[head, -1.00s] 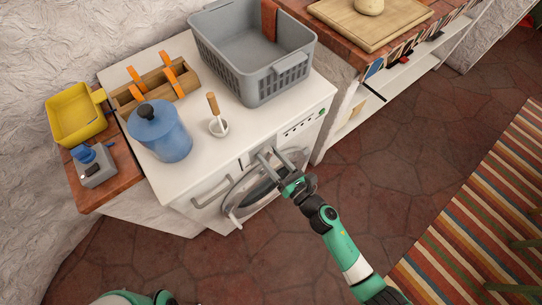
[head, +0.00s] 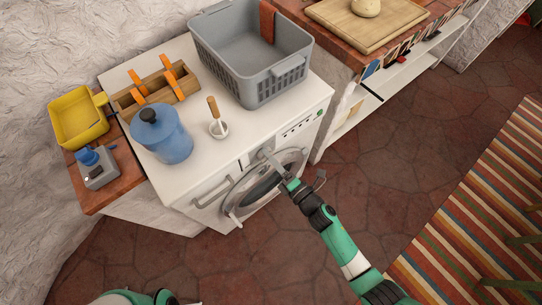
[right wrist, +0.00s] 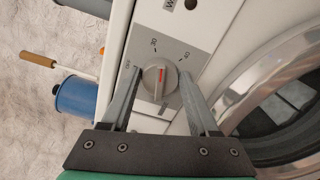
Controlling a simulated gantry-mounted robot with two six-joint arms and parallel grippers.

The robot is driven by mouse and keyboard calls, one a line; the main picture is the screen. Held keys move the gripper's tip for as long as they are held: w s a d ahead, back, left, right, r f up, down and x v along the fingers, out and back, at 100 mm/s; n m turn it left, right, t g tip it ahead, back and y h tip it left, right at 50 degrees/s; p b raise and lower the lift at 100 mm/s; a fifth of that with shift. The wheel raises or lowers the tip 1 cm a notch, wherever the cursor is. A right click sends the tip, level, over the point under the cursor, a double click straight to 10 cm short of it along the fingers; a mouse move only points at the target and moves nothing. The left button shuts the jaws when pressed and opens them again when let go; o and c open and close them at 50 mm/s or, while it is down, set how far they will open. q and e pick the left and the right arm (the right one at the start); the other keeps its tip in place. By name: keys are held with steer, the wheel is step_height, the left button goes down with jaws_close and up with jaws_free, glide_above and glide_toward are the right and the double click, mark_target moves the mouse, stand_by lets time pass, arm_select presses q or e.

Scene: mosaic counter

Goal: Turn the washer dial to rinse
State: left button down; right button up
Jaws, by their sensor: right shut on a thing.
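The washer (head: 180,75) is white, with a round glass door (head: 232,213) on its front. In the right wrist view, the grey dial (right wrist: 150,82) sits on a grey panel with small markings around it, including 40 at the upper right. The dial's red mark points roughly upward in that view. My right gripper (right wrist: 162,75) is shut on the dial, one finger on each side. In the head view, my right gripper (head: 270,160) is at the washer's front and the dial is hidden. No rinse marking is readable. My left gripper is out of view.
A yellow bin (head: 78,118) is at left. Floor in front is clear.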

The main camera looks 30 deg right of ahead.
steer(key=m+p, duration=0.1)
steer(key=m, duration=0.7)
steer(key=shift+p, duration=0.4)
steer(key=m, duration=0.4)
steer(key=m+p, duration=0.1)
steer(key=m, duration=0.3)
steer(key=m+p, duration=0.1)
steer(key=m, duration=0.4)
steer(key=shift+a+f, duration=0.25)
steer(key=shift+a+r+m+p, duration=0.1)
steer(key=shift+m+p, duration=0.35)
steer(key=shift+m, duration=2.55)
steer(key=shift+a+m+p, duration=0.1)
steer(key=shift+m+p, duration=0.3)
steer(key=shift+m, duration=2.6)
